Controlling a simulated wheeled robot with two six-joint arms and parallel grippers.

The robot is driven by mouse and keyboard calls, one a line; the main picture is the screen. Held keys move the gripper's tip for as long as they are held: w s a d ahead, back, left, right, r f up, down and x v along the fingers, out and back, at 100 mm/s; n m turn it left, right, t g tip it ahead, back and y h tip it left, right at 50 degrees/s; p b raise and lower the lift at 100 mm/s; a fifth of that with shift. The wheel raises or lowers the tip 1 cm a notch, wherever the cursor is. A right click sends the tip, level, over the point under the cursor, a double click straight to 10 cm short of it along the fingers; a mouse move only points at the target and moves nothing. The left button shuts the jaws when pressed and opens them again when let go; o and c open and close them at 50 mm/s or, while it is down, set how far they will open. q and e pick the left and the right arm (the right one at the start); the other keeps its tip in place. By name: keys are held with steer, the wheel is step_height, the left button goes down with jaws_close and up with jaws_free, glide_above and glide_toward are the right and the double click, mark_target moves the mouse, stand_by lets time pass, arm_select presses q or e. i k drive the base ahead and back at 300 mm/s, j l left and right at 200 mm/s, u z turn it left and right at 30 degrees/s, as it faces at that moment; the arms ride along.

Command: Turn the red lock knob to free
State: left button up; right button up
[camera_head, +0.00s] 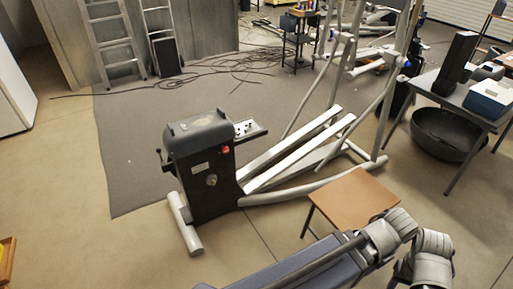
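A small red part (225,149), which looks like the lock knob, sits on the upper right side of the elliptical machine's dark housing (207,185). It is too small to tell which way it is turned. The housing stands upright with a grey rounded cover (198,130) on top. A small tray with little parts (245,130) is beside the cover, just above the red part. Neither of my grippers is in view.
Pale rails (290,150) run from the housing to an upright frame at right. A small wooden-topped table (350,199) stands in front of them. Cables (225,72) lie on the grey mat (125,135). Floor left of the machine is clear.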

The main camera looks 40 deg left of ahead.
mark_target(226, 149)
steer(key=u, duration=1.2)
